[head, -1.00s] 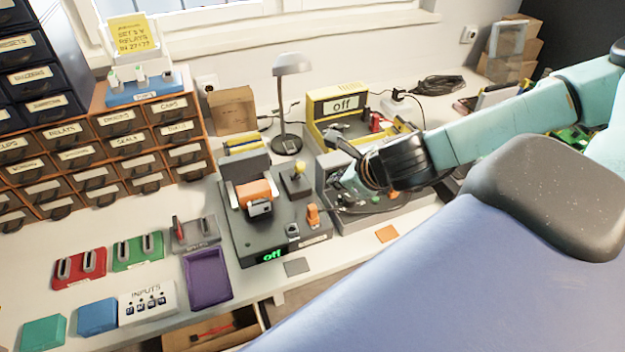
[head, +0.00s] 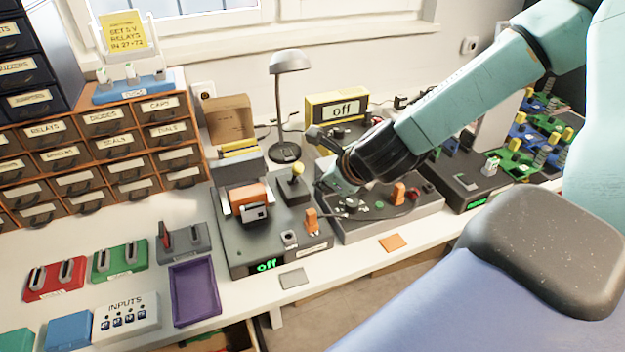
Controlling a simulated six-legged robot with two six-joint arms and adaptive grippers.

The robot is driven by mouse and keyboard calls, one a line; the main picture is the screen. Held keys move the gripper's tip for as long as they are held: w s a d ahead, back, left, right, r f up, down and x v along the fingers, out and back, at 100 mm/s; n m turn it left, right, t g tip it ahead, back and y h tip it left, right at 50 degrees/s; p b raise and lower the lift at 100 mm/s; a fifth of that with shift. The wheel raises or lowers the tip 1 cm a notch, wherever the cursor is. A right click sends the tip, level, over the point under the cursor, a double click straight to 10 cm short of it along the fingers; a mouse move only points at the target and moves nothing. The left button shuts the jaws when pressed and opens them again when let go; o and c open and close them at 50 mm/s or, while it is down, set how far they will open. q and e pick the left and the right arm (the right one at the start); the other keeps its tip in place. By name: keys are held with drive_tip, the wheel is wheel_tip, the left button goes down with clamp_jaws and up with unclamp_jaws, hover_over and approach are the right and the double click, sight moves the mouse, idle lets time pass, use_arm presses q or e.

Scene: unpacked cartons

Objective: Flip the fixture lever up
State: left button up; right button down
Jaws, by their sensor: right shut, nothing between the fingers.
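A dark grey fixture box (head: 232,243) with a green "off" display stands on the bench near the middle. An upright lever with a yellow ball knob (head: 297,170) rises from a dark block on its right side. A small orange lever (head: 311,221) stands near its front right corner. I cannot tell which of these is the lever meant. My right gripper (head: 328,182) is shut and empty, just right of the yellow-knobbed lever, over the gap toward the neighbouring grey unit; I see no clear contact. My left gripper is not in view.
The neighbouring grey unit (head: 385,222) has an orange lever (head: 398,193) and lies under my right arm. A purple tray (head: 194,292) lies front left. Drawers fill the left.

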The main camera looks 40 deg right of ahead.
sight(295, 174)
drive_tip(key=shift+w+a+r+b, duration=0.3)
drive_tip(key=shift+w+r, duration=0.05)
drive_tip(key=shift+w, duration=0.25)
drive_tip(key=shift+w+a+r+b, duration=0.3)
drive_tip(key=shift+w, duration=0.25)
